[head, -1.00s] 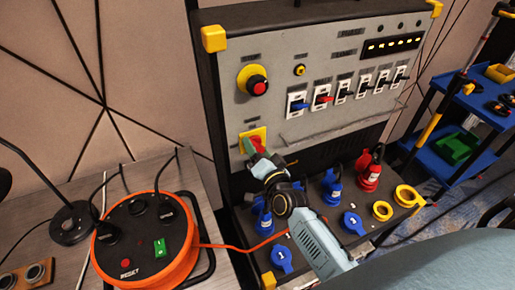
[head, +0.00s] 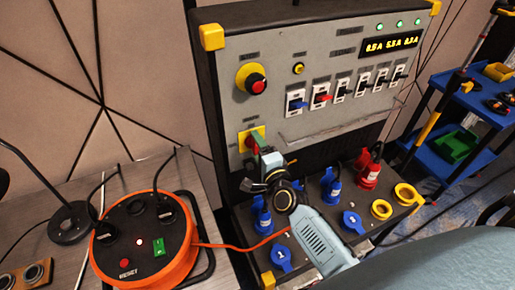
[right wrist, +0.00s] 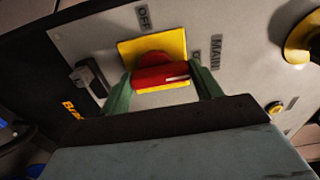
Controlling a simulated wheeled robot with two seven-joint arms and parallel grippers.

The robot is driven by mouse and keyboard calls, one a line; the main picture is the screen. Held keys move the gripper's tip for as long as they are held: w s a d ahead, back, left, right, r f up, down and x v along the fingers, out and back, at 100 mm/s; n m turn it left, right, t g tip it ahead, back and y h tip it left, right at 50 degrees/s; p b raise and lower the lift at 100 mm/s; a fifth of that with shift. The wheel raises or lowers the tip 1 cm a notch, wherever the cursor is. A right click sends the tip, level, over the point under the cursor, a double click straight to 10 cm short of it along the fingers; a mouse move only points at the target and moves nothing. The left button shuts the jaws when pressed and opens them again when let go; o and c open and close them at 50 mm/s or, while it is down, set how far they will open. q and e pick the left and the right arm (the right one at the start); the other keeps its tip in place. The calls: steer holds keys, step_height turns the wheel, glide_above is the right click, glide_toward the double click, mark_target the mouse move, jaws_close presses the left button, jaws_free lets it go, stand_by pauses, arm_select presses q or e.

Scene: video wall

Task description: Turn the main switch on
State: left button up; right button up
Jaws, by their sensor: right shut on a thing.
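The main switch is a red rotary knob (right wrist: 160,75) on a yellow plate (right wrist: 178,45), with OFF and MAIN labels near it. In the head view its plate (head: 243,136) is at the panel's lower left, and the knob is mostly hidden by my gripper. The knob's white mark points right in the wrist view, away from the OFF label. My right gripper (head: 254,144) is shut on the knob, with one green finger on each side. My left gripper is out of view.
The grey panel (head: 320,125) has a lit display (head: 390,46), green lamps (head: 398,23) and a row of breakers. Blue and red plugs (head: 368,175) stand on the ledge below. An orange cable reel (head: 180,255) with a lit red lamp sits on the table at left.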

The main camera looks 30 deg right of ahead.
stand_by(0.5)
steer(key=o, duration=1)
steer(key=s, duration=1.3)
steer(key=shift+s+a+b, duration=0.2)
steer(key=shift+a+b, duration=0.2)
